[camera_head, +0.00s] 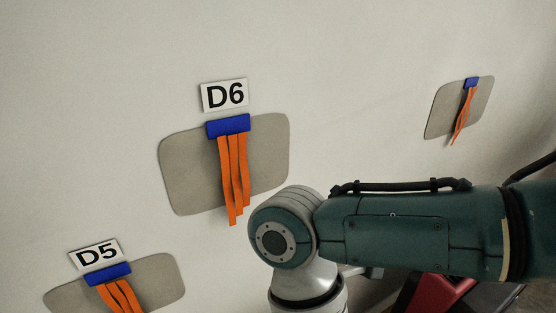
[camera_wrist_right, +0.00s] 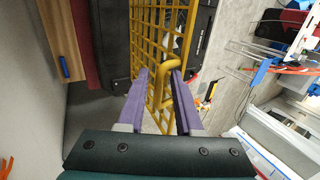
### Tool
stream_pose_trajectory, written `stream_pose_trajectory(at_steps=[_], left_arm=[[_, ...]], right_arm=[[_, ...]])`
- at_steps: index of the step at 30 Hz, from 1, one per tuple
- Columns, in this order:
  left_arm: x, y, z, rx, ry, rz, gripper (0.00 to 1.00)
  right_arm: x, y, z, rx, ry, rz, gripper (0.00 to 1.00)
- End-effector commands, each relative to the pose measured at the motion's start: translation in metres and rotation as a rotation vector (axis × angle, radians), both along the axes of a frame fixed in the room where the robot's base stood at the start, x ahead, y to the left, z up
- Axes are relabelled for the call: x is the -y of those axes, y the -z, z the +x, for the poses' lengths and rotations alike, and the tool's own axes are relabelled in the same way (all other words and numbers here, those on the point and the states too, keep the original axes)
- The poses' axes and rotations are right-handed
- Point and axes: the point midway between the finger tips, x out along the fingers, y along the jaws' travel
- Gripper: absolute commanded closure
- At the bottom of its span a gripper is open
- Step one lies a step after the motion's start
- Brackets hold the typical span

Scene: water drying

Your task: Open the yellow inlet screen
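The yellow inlet screen (camera_wrist_right: 146,42) is a yellow wire grid in the upper middle of the right wrist view. A yellow bar handle (camera_wrist_right: 164,88) stands out from its right side. My right gripper (camera_wrist_right: 160,74) has two purple fingers, spread apart, one on each side of the handle. A gap shows between the fingers and the thin bar; whether either touches it I cannot tell. In the head view my right arm comes in from the right, and its gripper is out of sight. My left gripper is in neither view.
In the head view, a pale wall carries grey panels (camera_head: 185,170) with orange strips (camera_head: 233,180) and labels D6 (camera_head: 225,95) and D5 (camera_head: 96,254). In the right wrist view, dark cases (camera_wrist_right: 110,38) flank the screen, and cluttered shelving (camera_wrist_right: 290,70) stands at the right.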

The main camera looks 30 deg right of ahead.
Motion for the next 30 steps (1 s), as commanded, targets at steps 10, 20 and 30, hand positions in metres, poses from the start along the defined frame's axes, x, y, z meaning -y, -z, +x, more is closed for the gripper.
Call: stream_pose_trajectory(at_steps=[10, 20, 30], left_arm=[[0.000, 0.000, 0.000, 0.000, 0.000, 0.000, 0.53], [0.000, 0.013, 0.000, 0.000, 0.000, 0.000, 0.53], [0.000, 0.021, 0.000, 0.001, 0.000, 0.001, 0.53]], right_arm=[[-0.001, -0.003, 0.003, 0.003, 0.000, 0.005, 0.58], [-0.002, -0.050, 0.031, 0.007, 0.000, 0.005, 0.58], [-0.003, -0.087, 0.048, 0.002, 0.000, 0.002, 0.58]])
